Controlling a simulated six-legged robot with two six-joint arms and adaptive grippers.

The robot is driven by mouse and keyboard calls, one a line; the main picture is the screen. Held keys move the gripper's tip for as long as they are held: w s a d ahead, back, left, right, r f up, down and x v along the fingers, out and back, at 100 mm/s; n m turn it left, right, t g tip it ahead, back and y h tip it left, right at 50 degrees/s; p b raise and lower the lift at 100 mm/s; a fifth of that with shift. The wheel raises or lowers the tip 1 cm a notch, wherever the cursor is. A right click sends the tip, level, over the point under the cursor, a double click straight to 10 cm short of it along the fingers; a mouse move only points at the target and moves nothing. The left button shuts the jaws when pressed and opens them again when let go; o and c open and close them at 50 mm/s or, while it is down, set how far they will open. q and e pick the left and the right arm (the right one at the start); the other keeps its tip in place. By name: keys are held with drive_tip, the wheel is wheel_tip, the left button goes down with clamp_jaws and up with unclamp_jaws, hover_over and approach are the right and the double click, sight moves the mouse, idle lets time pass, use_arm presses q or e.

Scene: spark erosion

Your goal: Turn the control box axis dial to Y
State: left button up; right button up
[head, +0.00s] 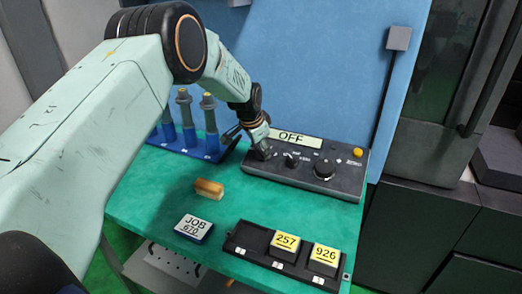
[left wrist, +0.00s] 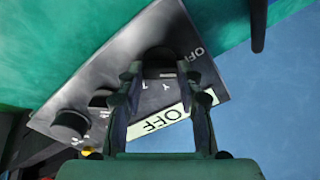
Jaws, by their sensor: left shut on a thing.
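The dark control box (head: 315,174) sits at the back of the green table, with a pale display (head: 298,139) reading OFF. My left gripper (head: 260,148) reaches down onto the leftmost dial of the box. In the left wrist view, the gripper (left wrist: 162,85) has its two fingers on either side of this black dial (left wrist: 158,60) and is shut on it. An OFF mark and what looks like a Y mark show beside the dial. The gripper hides most of the dial in the head view, and its pointer is not clear. My right gripper is not in view.
A smaller middle knob (head: 291,160) and a large knob (head: 324,169) are on the box, with a yellow button (head: 358,152). A blue rack (head: 176,142) stands left. A tan block (head: 209,189), a JOB 670 card (head: 193,229) and a black tray (head: 237,240) lie in front.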

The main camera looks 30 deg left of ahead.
use_arm(q)
drive_tip(key=m+b, duration=0.1)
drive_tip(key=m, duration=0.2)
drive_tip(key=shift+m, duration=0.4)
drive_tip(key=m+b, duration=0.1)
drive_tip(key=m, duration=0.2)
drive_tip(key=shift+m, duration=0.3)
drive_tip(key=m, duration=0.4)
drive_tip(key=shift+b, duration=0.4)
drive_tip(key=shift+s+m+g, duration=0.1)
drive_tip(key=shift+m+g, duration=0.2)
drive_tip(key=shift+m, duration=1.6)
drive_tip(key=o, duration=1.1)
drive_tip(key=shift+o, duration=0.2)
drive_tip(key=shift+r, duration=0.1)
